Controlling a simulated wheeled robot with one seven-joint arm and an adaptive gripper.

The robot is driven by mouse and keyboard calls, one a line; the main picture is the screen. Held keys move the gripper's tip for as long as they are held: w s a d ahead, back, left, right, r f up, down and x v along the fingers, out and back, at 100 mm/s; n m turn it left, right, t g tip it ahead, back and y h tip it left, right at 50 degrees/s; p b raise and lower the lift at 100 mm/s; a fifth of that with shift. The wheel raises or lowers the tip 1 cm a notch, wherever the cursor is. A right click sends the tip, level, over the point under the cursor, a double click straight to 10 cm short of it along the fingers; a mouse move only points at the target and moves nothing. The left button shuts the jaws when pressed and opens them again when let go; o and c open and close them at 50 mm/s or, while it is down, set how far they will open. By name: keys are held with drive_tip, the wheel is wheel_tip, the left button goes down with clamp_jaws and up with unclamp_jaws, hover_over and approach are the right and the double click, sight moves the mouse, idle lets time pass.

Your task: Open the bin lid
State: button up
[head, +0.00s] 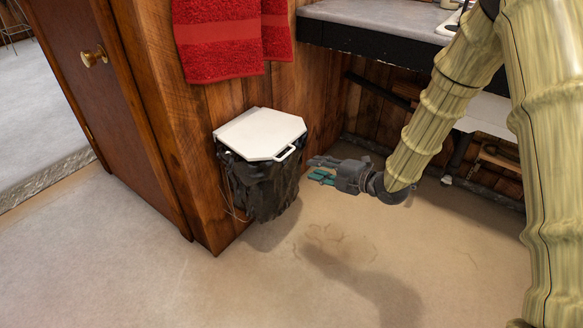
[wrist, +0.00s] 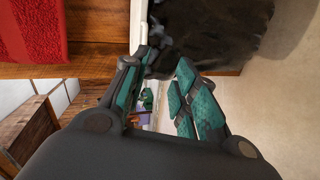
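The bin (head: 262,190) is a dark, bark-like container standing on the floor against the wooden wall. Its white lid (head: 258,132) lies flat and shut on top, with a small loop handle (head: 286,153) at the front right edge. My gripper (head: 313,169) is just right of the bin, a little lower than the handle, with its fingers pointing left towards it. The fingers are apart and nothing shows between them. In the wrist view, the dark bin (wrist: 205,35) and the white lid edge (wrist: 138,22) appear beyond the fingertips; the handle cannot be made out there.
Red towels (head: 225,45) hang on the wall above the bin. A brown door (head: 90,80) with a brass knob is at the left. A grey counter (head: 375,22) is at the back right. The carpet (head: 190,290) in front of the bin is clear.

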sight(288, 154)
drive_tip(key=w+a+b, duration=0.1)
drive_tip(key=w+a, duration=0.1)
drive_tip(key=a, duration=0.1)
drive_tip(key=w+a+n, duration=0.1)
drive_tip(key=w+a, duration=0.2)
drive_tip(key=w+a+n+y+b, duration=0.1)
drive_tip(key=w+a, duration=0.1)
drive_tip(key=a, duration=0.1)
drive_tip(key=shift+w+a+f+b, duration=0.1)
drive_tip(key=shift+w+f+b, duration=0.1)
drive_tip(key=shift+b, duration=0.1)
